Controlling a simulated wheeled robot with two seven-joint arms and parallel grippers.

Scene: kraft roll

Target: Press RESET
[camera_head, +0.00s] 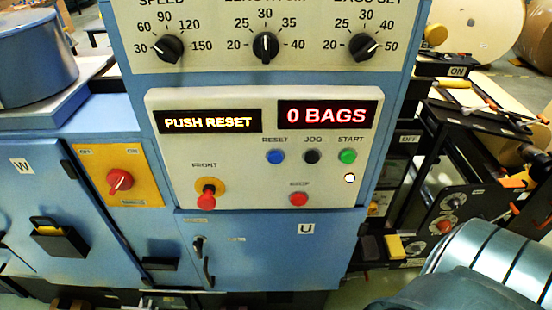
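The blue RESET button (275,157) sits on the white control panel (240,190), at the left of a row of three buttons, under its RESET label. The black JOG button (312,156) and the green START button (347,156) are to its right. A display (209,121) on the panel reads PUSH RESET, and another display (327,115) reads 0 BAGS. Neither of my grippers shows in the head view, and nothing covers the RESET button.
A red button (299,199) is below the row, and a red knob (206,198) is at the panel's lower left. Three dials, one the speed dial (171,48), are above. A red rotary switch (120,181) is on a yellow plate further left.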

